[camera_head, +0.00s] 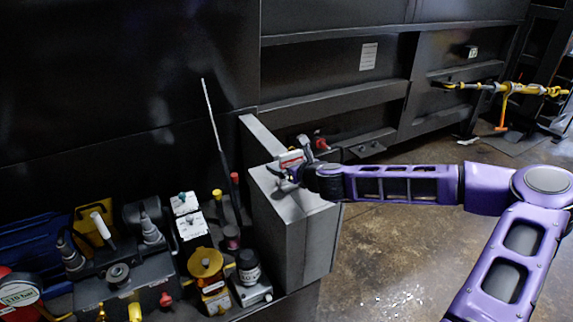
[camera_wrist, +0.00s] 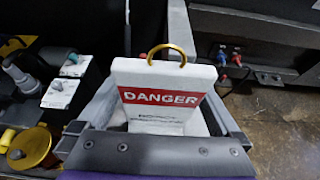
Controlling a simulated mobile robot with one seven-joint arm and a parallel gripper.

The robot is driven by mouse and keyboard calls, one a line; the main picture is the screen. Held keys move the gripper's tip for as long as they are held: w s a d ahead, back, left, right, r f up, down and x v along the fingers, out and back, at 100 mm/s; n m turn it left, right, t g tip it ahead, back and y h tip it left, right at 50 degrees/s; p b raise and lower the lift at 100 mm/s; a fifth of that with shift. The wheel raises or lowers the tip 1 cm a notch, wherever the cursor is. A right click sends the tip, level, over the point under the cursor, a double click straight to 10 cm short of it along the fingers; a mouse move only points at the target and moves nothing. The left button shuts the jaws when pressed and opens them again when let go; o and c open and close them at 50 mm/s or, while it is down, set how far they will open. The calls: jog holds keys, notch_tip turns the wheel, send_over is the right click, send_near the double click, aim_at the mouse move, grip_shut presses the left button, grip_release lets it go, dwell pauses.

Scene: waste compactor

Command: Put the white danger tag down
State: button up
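The white danger tag (camera_wrist: 160,97) has a red band reading DANGER and a brass ring at its top. In the wrist view it stands between my gripper's two grey fingers, which meet its left and right edges. In the head view, the tag (camera_head: 291,157) shows small at the tip of my gripper (camera_head: 284,172), over the top of a grey metal box (camera_head: 292,212). My gripper is shut on the tag. I cannot tell whether the tag's lower edge touches the box top, because the gripper hides it.
Dark metal walls stand behind. Open brown floor (camera_head: 400,245) lies to the right.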

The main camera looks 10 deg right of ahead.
jog(key=shift+r, duration=0.1)
jog(key=shift+s+d+r, duration=0.1)
jog(key=shift+r, duration=0.1)
jog(key=p+v, duration=0.2)
jog(key=v, duration=0.9)
jog(key=shift+s, duration=0.35)
jog(key=shift+d+r, duration=0.1)
